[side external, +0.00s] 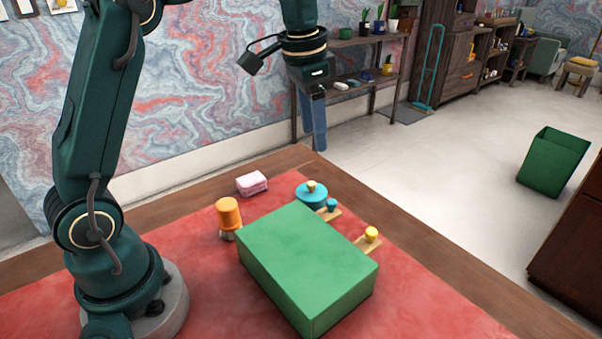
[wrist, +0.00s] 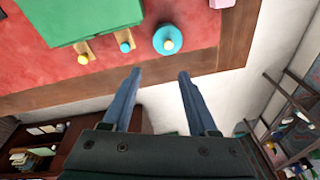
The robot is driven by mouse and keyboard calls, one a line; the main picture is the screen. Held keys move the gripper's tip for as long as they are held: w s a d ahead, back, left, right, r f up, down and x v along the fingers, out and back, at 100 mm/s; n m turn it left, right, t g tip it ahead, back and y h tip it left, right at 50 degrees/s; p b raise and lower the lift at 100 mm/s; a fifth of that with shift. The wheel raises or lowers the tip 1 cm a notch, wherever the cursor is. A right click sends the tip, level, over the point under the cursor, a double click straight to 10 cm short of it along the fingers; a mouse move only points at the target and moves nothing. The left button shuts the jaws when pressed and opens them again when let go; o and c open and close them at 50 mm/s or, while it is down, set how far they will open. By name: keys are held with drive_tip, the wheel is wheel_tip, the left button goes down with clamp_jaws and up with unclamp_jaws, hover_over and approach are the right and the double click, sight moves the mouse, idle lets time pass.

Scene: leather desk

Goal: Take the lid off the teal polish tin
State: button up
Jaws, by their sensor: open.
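The teal polish tin (side external: 309,197) stands on the red leather mat behind the green box, with a pale yellow knob on its top. In the wrist view the round teal tin (wrist: 160,36) shows from above, its knob near the centre, and its top looks in place. My gripper (side external: 319,146) hangs above and behind the tin, pointing down, clear of it. In the wrist view my gripper (wrist: 159,73) is open, with two blue fingers apart and nothing between them. The tin lies beyond the fingertips.
A large green box (side external: 300,255) stands close in front of the tin. Wooden pieces with a teal knob (side external: 331,204) and a yellow knob (side external: 371,234) lie beside it. An orange-topped object (side external: 228,213) and a pink block (side external: 251,183) stand left. The desk's wooden edge (side external: 420,255) is near.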

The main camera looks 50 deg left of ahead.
drive_tip(key=g, duration=0.1)
hover_over(312, 183)
drive_tip(key=f, duration=0.6)
drive_tip(key=shift+w+d+f, duration=0.1)
drive_tip(key=shift+w+d, duration=0.05)
drive_tip(key=shift+w, duration=0.05)
drive_tip(key=shift+g, duration=0.5)
drive_tip(key=shift+s+a+f, duration=0.1)
drive_tip(key=shift+f, duration=1.65)
drive_tip(key=shift+s+a+f, duration=0.1)
drive_tip(key=shift+f, duration=1.6)
drive_tip(key=shift+c, duration=0.3)
clamp_jaws()
